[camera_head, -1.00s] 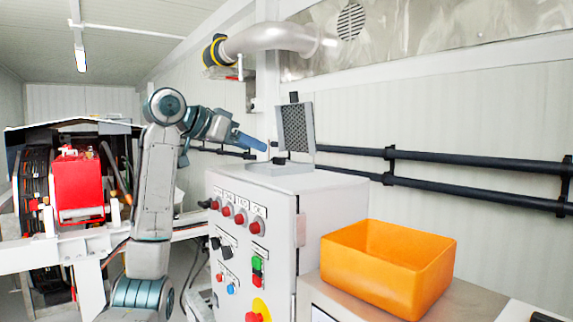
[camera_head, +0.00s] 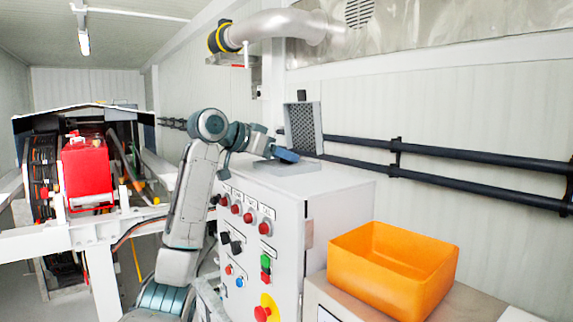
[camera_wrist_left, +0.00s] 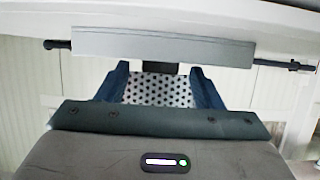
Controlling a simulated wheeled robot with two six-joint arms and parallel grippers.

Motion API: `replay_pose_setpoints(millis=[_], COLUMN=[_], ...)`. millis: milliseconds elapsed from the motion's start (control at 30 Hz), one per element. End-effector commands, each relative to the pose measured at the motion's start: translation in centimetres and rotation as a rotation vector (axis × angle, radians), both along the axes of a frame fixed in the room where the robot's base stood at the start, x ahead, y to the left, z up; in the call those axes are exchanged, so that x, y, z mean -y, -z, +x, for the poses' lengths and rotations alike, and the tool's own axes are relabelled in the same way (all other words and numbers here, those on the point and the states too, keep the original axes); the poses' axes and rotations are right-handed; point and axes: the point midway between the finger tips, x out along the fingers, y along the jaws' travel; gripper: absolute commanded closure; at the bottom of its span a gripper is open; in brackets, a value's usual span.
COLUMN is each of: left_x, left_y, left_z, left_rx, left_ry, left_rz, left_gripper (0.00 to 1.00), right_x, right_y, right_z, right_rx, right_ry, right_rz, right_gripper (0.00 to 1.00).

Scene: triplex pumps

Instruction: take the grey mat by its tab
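The grey mat (camera_head: 304,127) is a flat panel with a dark dotted face and a lighter edge. It stands upright, slightly tilted, over the white cabinet's top. A small dark tab (camera_head: 301,95) sticks up from its top edge. My left gripper (camera_head: 287,155) is low beside the mat's bottom edge, well below that tab. In the left wrist view its blue fingers (camera_wrist_left: 160,72) are spread wide apart. A dotted surface (camera_wrist_left: 160,90) shows between them, with nothing visibly clamped. Whether the fingers touch the mat is unclear. My right gripper is not in view.
The white control cabinet (camera_head: 283,215) with red buttons stands under my left gripper. An orange bin (camera_head: 392,265) sits to its right. Black pipes (camera_head: 440,155) run along the back wall. A grey bar (camera_wrist_left: 165,47) crosses ahead of the fingers in the wrist view.

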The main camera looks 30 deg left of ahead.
Motion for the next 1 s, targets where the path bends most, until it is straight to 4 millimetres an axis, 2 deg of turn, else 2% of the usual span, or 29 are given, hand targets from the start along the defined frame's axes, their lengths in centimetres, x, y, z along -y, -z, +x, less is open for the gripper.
replay_pose_setpoints(millis=[33,200,233,667,1000], left_x=[0.0,0.0,0.0,0.0,0.0], left_y=[0.0,0.0,0.0,-0.5,-3.1], left_z=[0.0,0.0,0.0,0.0,0.0], left_rx=[0.0,0.0,0.0,0.002,0.003], left_ry=[0.0,0.0,0.0,0.0,0.001], left_rz=[0.0,0.0,0.0,-0.001,-0.002], left_gripper=[0.5,0.83,0.86,0.86,0.86], right_x=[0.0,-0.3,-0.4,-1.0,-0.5], right_y=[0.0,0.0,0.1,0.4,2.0], right_z=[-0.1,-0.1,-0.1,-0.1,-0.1], right_rx=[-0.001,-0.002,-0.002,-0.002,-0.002], right_ry=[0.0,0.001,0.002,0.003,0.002], right_rz=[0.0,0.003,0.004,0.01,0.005], right_gripper=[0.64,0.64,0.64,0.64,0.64])
